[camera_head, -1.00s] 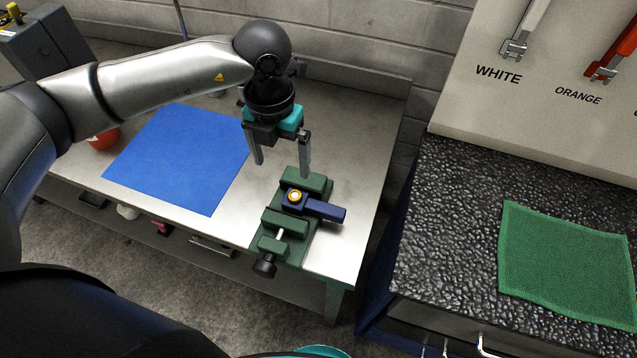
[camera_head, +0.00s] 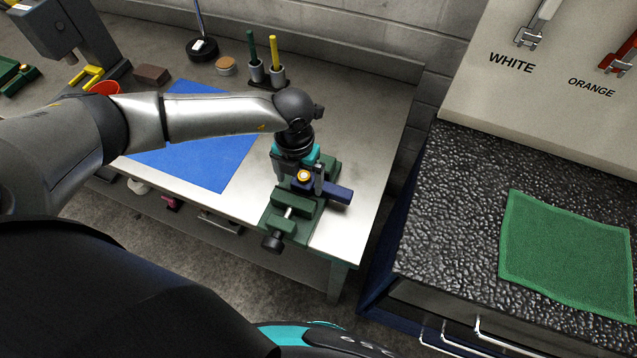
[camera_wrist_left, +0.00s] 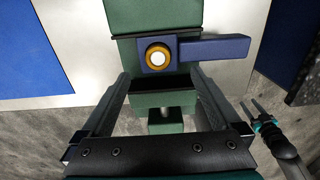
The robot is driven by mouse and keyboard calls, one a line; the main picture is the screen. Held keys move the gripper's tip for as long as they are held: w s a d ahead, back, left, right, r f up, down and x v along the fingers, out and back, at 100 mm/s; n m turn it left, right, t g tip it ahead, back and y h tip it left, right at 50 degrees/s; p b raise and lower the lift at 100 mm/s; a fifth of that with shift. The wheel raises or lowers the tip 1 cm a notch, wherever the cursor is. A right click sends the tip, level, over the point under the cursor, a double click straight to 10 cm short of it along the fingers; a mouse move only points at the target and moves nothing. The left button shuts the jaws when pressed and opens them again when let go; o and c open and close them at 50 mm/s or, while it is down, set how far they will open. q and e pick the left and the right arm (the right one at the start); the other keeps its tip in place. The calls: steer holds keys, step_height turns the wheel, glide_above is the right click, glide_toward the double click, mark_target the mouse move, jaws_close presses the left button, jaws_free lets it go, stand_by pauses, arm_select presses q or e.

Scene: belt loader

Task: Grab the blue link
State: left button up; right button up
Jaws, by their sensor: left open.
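The blue link (camera_head: 337,193) sits in the green vise (camera_head: 286,222) near the right end of the metal table, its arm pointing right. A gold ring with a white centre is set in its square end; the link (camera_wrist_left: 215,49) also shows in the left wrist view, held between the jaws of the vise (camera_wrist_left: 160,100). My left gripper (camera_head: 299,186) is open and pointing down over the link's ringed end. In the left wrist view its two fingers (camera_wrist_left: 157,85) stand apart on either side, with the link beyond them. Whether the fingers touch it is unclear.
A blue mat (camera_head: 198,160) lies left of the vise. Two pen holders (camera_head: 267,74) stand behind. A dark speckled counter (camera_head: 450,220) with a green cloth (camera_head: 567,255) is to the right, across a gap. A wall panel labelled WHITE and ORANGE stands behind it.

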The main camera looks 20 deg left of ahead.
arm_select(q)
steer(key=shift+f, duration=1.1)
jaws_close()
steer(key=shift+w+r, duration=0.1)
